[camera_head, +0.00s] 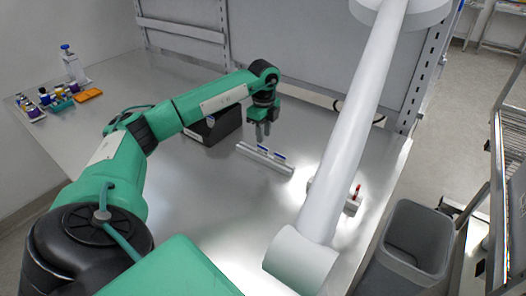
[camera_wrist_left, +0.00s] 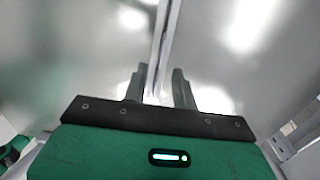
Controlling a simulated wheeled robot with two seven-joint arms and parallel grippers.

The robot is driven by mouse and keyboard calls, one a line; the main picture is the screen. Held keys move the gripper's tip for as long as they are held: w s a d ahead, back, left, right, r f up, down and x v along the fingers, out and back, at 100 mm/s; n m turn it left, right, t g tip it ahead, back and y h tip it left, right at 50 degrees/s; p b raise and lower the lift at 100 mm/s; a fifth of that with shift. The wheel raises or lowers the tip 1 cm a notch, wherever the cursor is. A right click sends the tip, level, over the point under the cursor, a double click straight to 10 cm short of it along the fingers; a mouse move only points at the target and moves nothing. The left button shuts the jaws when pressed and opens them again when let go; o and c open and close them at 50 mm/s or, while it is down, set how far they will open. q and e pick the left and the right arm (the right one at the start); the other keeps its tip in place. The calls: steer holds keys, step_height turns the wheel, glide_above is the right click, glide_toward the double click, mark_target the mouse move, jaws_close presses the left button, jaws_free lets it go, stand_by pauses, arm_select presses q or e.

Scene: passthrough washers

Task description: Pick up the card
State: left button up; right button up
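A long pale metal rail (camera_head: 266,160) lies on the steel table. Two small upright pieces with blue tops stand at it, a left one (camera_head: 263,149) and a right one (camera_head: 279,155); they look like cards, but are too small to be sure. My left gripper (camera_head: 263,131) points down just behind the left piece. In the left wrist view its two fingers (camera_wrist_left: 159,85) are apart, with a thin pale edge (camera_wrist_left: 155,88) between them; I cannot tell whether they touch it. The rail (camera_wrist_left: 166,40) runs away from the fingers there. My right gripper is not in view.
A black box (camera_head: 214,128) stands left of my gripper. Bottles and an orange item (camera_head: 89,95) sit at the far left. A thick white tube (camera_head: 350,125) crosses the right side, near a small block with a red part (camera_head: 354,193). A grey bin (camera_head: 408,243) stands beyond the table's right edge.

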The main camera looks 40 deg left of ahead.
mark_target(263, 153)
arm_select(q)
steer(key=f, duration=0.1)
steer(key=f+p, duration=0.1)
steer(key=f, duration=0.2)
steer(key=shift+a+f+p, duration=0.25)
steer(key=shift+a+p, duration=0.05)
steer(key=shift+p, duration=0.1)
steer(key=shift+w+f, duration=0.1)
steer(key=shift+f, duration=0.15)
jaws_close()
